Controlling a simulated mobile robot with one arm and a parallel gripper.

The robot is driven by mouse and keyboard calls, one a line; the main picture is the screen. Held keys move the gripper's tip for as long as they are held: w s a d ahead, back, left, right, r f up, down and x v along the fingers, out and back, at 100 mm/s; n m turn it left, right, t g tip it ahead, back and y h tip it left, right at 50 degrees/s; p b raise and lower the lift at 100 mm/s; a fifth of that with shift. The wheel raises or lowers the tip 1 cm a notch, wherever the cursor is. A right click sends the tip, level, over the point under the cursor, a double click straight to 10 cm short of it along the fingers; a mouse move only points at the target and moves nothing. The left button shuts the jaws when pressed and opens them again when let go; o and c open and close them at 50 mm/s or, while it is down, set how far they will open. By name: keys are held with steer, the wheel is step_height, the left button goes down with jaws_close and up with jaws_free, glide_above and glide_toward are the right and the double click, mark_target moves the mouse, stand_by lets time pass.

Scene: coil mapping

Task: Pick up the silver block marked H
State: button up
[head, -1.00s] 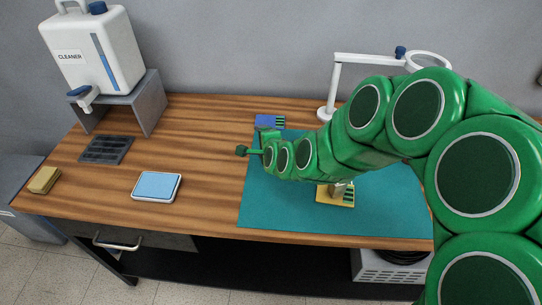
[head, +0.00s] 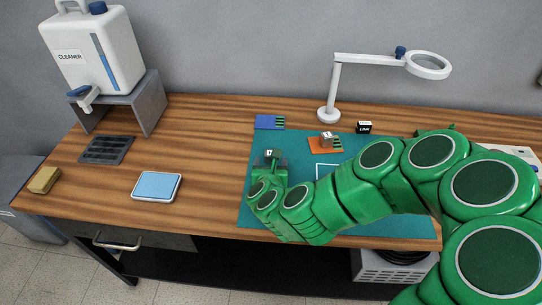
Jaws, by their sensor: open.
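A small silver block (head: 269,153) with a dark mark shows at the far end of my arm, near the left side of the teal mat (head: 262,226). The mark is too small to read. My gripper (head: 268,160) is open right at this block; I cannot tell whether its fingers are around it or beside it. Another silver block (head: 326,138) sits on an orange board (head: 316,147) to the right; its letter is not readable. My arm hides much of the mat's middle and right.
A blue board (head: 266,122) lies at the mat's back edge. A small black labelled box (head: 364,127) and a magnifier lamp (head: 329,114) stand behind. A blue-topped pad (head: 157,186), a dark grate (head: 106,149) and a yellow sponge (head: 44,180) lie left. Wood between pad and mat is clear.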

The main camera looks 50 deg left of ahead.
steer(key=shift+x, duration=3.3)
steer(key=c, duration=1.1)
